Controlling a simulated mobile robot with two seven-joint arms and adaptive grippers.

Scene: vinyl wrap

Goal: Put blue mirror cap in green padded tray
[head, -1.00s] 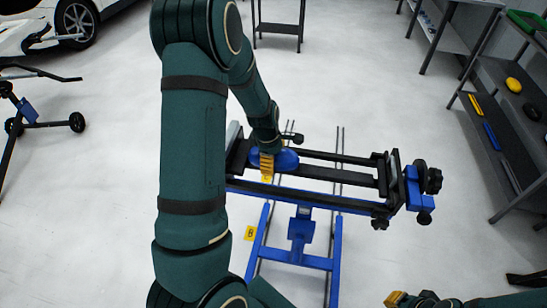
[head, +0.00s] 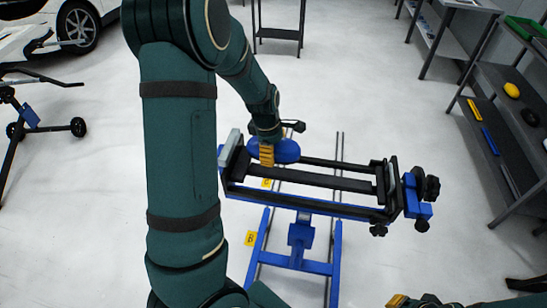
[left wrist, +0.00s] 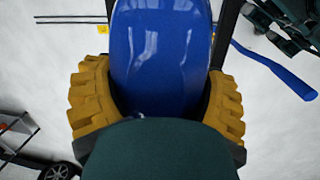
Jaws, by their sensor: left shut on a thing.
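The blue mirror cap (head: 288,150) is a glossy, rounded blue shell. My left gripper (head: 267,154) is shut on it, at the left end of the black-railed work stand (head: 345,184). The cap appears just above the rails; the exact gap cannot be told. In the left wrist view the cap (left wrist: 160,45) lies between the yellow fingers of the left gripper (left wrist: 158,97). A green tray (head: 522,27) sits on the shelf unit at the far upper right, partly cut off by the frame edge. My right gripper (head: 410,301) shows only partly at the bottom edge.
The dark shelf unit (head: 500,80) on the right holds a yellow cap (head: 512,90), a black cap (head: 530,117), and yellow and blue bars. A wheeled stand (head: 30,115) and a white car (head: 35,25) are at left. Pale floor lies open between.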

